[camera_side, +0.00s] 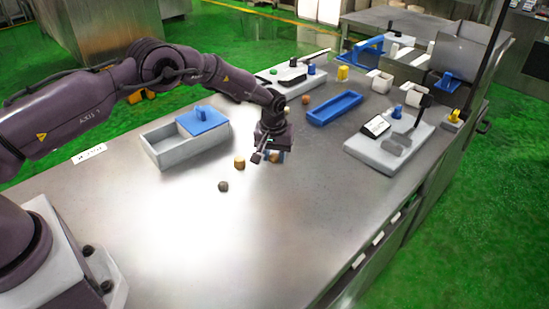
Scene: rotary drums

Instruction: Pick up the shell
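My gripper (265,156) points down low over the middle of the metal table, small and dark in the side view. I cannot tell whether its fingers are open or closed. A small grey-brown rounded lump (223,186) lies on the table to the left of the gripper and nearer the camera. A small tan-orange piece (239,162) lies just left of the gripper, apart from it. Which of these is the shell I cannot tell at this size. What lies directly under the gripper is partly hidden by it.
A grey box with a blue lid (203,121) stands to the left. A long blue tray (334,108) and a white board with a dark-handled device (390,145) are to the right. Small round pieces (305,99) lie further back. The table's front middle (250,240) is clear.

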